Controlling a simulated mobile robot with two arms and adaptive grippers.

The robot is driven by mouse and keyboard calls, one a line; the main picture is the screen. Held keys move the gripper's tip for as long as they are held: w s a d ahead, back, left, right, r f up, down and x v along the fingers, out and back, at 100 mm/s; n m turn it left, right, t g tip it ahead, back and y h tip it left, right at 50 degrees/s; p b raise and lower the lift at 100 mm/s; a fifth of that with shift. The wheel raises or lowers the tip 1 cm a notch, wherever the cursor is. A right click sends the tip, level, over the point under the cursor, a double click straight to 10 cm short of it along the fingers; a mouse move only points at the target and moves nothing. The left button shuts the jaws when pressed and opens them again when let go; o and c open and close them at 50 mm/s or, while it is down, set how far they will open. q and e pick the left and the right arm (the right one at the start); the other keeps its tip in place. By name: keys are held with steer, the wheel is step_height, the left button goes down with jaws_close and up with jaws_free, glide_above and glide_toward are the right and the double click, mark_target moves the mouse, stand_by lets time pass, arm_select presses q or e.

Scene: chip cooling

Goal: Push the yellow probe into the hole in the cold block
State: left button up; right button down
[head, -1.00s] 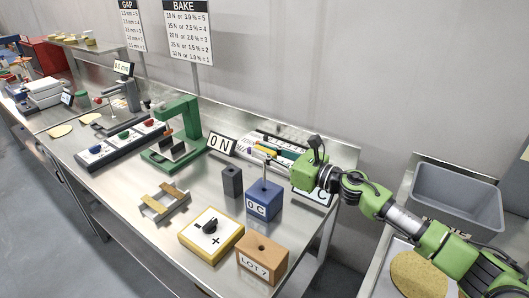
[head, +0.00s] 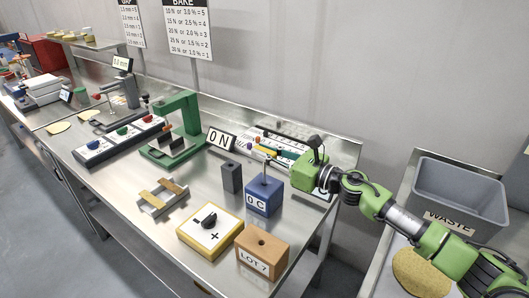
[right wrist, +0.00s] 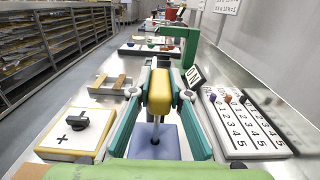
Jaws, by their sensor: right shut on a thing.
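The cold block (head: 264,199) is a blue cube marked "0 C" on the table; it also shows in the right wrist view (right wrist: 170,147), below the fingers. My right gripper (head: 276,157) is above the block, its arm coming in from the right. Its green fingers are shut on the yellow probe (right wrist: 159,92). The probe's thin metal rod points down, upright, and meets the block's top at the hole. How deep the rod sits I cannot tell. My left gripper is not in view.
A dark grey block (head: 231,178) stands left of the cold block. An orange "LOT 7" block (head: 262,254) and a yellow-edged box with a knob (head: 209,228) stand in front. A panel with numbers (right wrist: 240,125) lies close on the right in the wrist view.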

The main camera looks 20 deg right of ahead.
mark_target(265, 166)
steer(key=shift+f+b, duration=2.35)
steer(key=shift+f, duration=0.1)
steer(key=c, duration=1.8)
jaws_free()
steer(key=shift+r, duration=0.1)
steer(key=shift+v, duration=6)
